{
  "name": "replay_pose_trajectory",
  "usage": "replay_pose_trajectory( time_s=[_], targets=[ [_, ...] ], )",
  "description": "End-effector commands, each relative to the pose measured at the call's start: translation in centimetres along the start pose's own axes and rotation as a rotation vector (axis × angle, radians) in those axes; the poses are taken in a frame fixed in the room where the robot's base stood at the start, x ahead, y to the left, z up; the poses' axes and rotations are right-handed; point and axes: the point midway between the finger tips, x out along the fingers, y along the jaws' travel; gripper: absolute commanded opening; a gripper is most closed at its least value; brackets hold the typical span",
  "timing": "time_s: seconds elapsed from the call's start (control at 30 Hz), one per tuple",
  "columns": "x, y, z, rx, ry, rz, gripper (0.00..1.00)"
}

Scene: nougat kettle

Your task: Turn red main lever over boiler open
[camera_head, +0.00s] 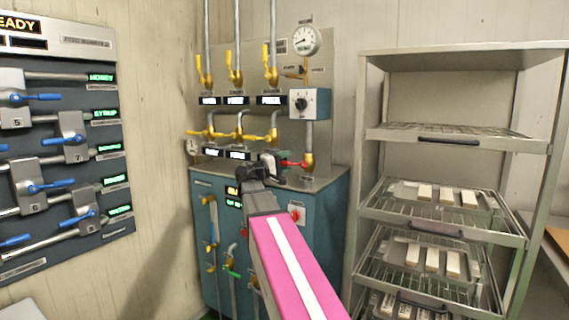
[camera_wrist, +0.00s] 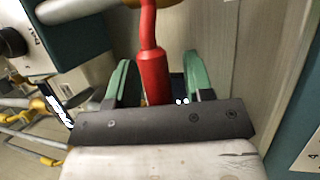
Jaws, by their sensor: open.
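The red lever (camera_head: 292,163) shows in the head view above the blue boiler cabinet (camera_head: 335,205), beside a brass valve body (camera_head: 309,162) on a vertical pipe. Its handle points left, towards my gripper (camera_head: 268,167). In the wrist view the red lever (camera_wrist: 152,70) stands between the two green fingers of my gripper (camera_wrist: 158,82). The fingers are apart, one on each side of the red grip. I see a small space beside the grip on the right, so the jaws do not clasp it. My arm hides part of the cabinet front.
Yellow-handled valves (camera_head: 236,70) and a blue-grey dial box (camera_head: 310,103) are on the panel near the lever. A rack (camera_head: 455,135) with trays stands to the right. A board with blue levers (camera_head: 65,140) hangs on the left wall.

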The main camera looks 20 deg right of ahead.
Motion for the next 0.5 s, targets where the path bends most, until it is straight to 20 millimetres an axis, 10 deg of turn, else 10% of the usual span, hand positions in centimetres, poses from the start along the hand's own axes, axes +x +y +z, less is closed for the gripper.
replay_pose_trajectory(
  time_s=[0.1, 0.23, 0.5],
  targets=[
    [-0.01, -0.01, 0.00, 0.000, 0.000, 0.000, 0.41],
    [-0.02, -0.01, 0.00, 0.000, 0.000, 0.000, 0.00],
    [0.00, 0.10, -0.01, 0.010, -0.002, -0.005, 0.00]
  ],
)
